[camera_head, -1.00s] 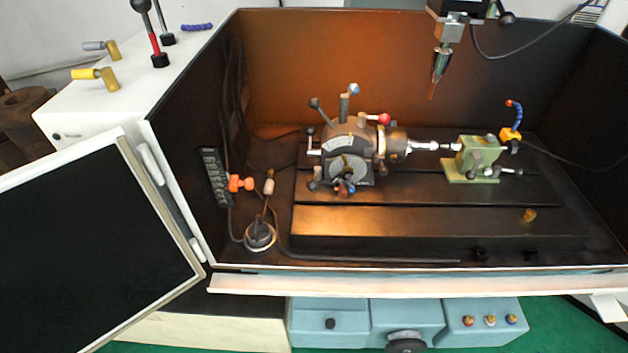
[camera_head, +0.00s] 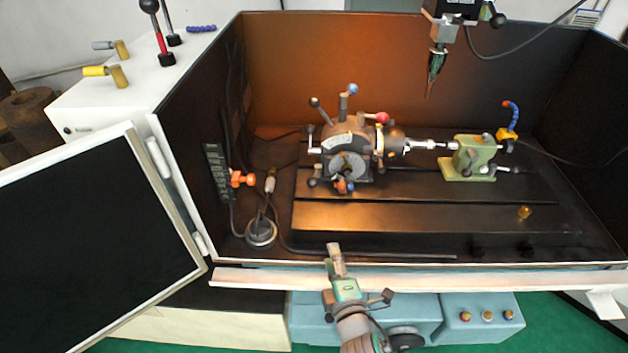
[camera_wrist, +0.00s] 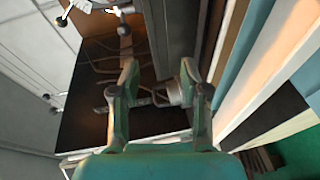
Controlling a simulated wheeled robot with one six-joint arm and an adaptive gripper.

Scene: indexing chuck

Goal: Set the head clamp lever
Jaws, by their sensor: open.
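The indexing head (camera_head: 347,143) with its chuck (camera_head: 394,140) sits on the slotted machine table. Several levers stick out of it: one with a black ball (camera_head: 314,102), one with a blue ball (camera_head: 352,89) and one with a red ball (camera_head: 383,118). I cannot tell which is the head clamp lever. My gripper (camera_head: 334,249) is at the front edge of the enclosure, below and in front of the head, apart from it. In the wrist view my gripper (camera_wrist: 158,78) has its two fingers spread, with nothing held between them.
A green tailstock (camera_head: 468,160) stands right of the chuck. A spindle tool (camera_head: 436,65) hangs above. A round base with a rod (camera_head: 261,232) stands front left inside. The open door (camera_head: 95,240) is at left.

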